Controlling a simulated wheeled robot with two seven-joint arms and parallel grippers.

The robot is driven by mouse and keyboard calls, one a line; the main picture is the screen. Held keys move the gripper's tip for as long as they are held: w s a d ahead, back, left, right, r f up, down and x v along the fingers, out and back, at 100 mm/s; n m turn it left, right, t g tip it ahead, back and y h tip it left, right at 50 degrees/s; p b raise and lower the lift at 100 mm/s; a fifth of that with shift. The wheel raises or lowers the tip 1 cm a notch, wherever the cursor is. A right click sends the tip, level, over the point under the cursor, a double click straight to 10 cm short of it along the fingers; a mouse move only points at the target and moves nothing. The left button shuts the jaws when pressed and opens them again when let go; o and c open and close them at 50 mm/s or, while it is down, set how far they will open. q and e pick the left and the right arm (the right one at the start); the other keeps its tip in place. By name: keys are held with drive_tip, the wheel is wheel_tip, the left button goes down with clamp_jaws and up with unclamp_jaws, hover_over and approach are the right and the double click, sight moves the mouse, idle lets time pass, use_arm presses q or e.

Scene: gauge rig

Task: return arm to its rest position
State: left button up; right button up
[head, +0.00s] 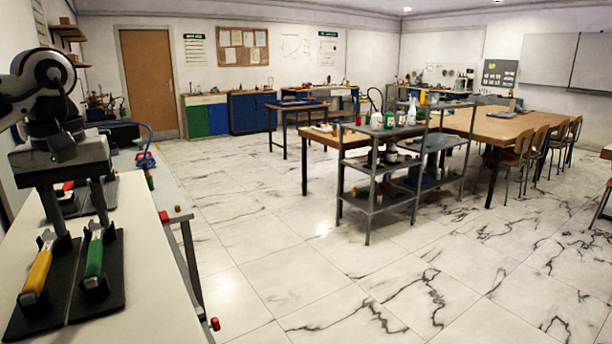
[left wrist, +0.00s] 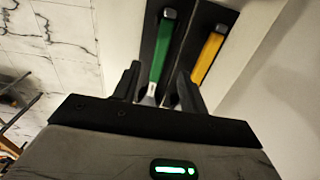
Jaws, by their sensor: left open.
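My left gripper (head: 78,220) is open and points down over the near end of the white bench at the left. A green-handled tool (head: 94,258) and a yellow-handled tool (head: 38,275) lie side by side on black holders (head: 75,300) below it. In the left wrist view the open fingers (left wrist: 156,82) show nothing gripped. The green handle (left wrist: 163,48) appears beyond the gap between them, and the yellow handle (left wrist: 208,58) is to the right. I cannot tell how far the fingertips are above the holders. My right gripper is not in view.
The white bench (head: 150,290) has small red parts along its right edge and a blue-and-red device (head: 146,158) farther back. Open marble floor (head: 260,250) lies to the right. A grey shelf cart (head: 378,205) with bottles and a wooden table (head: 490,125) stand beyond.

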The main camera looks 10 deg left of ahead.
sight(92, 255)
use_arm(q)
wheel_tip(92, 255, down, 5)
drive_tip(key=shift+f+b, duration=0.2)
drive_tip(key=shift+b, duration=0.45)
wheel_tip(92, 255, up, 3)
drive_tip(key=shift+w+r+p, duration=0.1)
drive_tip(key=shift+p, duration=0.55)
drive_tip(key=shift+r, duration=0.35)
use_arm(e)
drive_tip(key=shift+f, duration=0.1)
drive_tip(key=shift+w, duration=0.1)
use_arm(q)
drive_tip(key=shift+d, duration=0.1)
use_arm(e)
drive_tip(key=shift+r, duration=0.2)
